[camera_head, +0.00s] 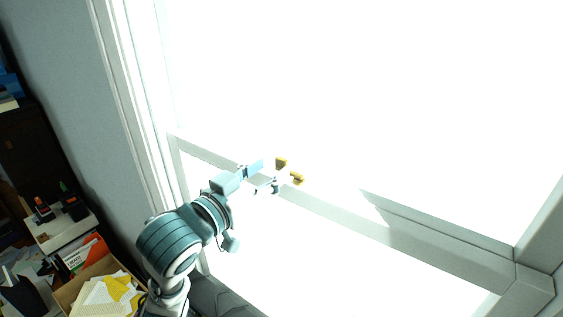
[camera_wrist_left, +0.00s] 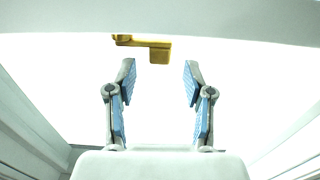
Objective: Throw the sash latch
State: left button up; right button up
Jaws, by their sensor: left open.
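The brass sash latch (camera_head: 297,178) sits on the white middle rail of the window, with a second brass piece (camera_head: 281,162) just behind it. In the left wrist view the latch (camera_wrist_left: 146,44) shows above and beyond the fingertips, its narrow end to the left and a blocky part at the right. My left gripper (camera_head: 265,174) is beside the latch, on its left in the head view. In the left wrist view the left gripper (camera_wrist_left: 158,75) has its blue-padded fingers spread, with nothing between them. My right gripper is not seen.
The window rail (camera_head: 420,231) runs down to the right, with bright glass above and below it. The white window frame (camera_head: 132,105) stands at the left. A box of papers (camera_head: 97,290) and a cluttered shelf are at the lower left.

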pick_arm(q)
jog(key=v, duration=0.6)
jog(key=shift+s+a, duration=0.15)
jog(key=shift+a, duration=0.2)
